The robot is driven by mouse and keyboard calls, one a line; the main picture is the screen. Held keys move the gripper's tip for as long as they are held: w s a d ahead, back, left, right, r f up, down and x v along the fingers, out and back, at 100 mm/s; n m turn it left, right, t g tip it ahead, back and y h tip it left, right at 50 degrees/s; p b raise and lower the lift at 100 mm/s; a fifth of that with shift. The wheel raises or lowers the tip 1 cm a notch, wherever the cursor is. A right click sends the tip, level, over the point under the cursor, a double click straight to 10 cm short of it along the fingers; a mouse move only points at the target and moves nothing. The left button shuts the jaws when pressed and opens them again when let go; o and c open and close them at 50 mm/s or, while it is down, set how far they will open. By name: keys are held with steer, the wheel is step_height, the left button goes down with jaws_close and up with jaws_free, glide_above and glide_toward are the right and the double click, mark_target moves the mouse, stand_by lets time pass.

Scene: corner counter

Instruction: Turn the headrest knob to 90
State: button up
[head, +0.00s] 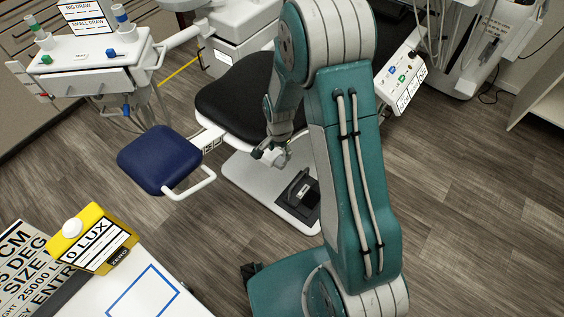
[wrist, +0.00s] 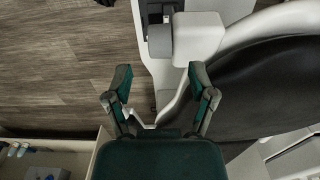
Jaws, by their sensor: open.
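In the wrist view my gripper (wrist: 158,76) is open, its two fingers wide apart with nothing between them. In the head view my gripper (head: 271,153) hangs beside the black chair (head: 236,97), partly hidden by my arm. A dark blue cushion (head: 160,158), apparently the headrest, has a white bar handle and joins the chair by a white labelled bracket (head: 211,139). In the wrist view a grey rounded block (wrist: 160,41) on a white mount lies beyond the fingertips, apart from them. I cannot tell whether it is the headrest knob, and no dial reading is legible.
The chair's white base (head: 252,182) carries a dark pedal (head: 298,194). A white instrument unit (head: 85,65) stands back left, and a labelled control panel (head: 402,80) is at the right. A yellow meter (head: 94,240) lies front left. Wood floor (head: 460,200) is clear at the right.

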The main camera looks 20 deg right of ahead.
mark_target(280, 161)
step_height(280, 161, down, 7)
steer(key=shift+f, duration=0.1)
stand_by(0.3)
jaws_close()
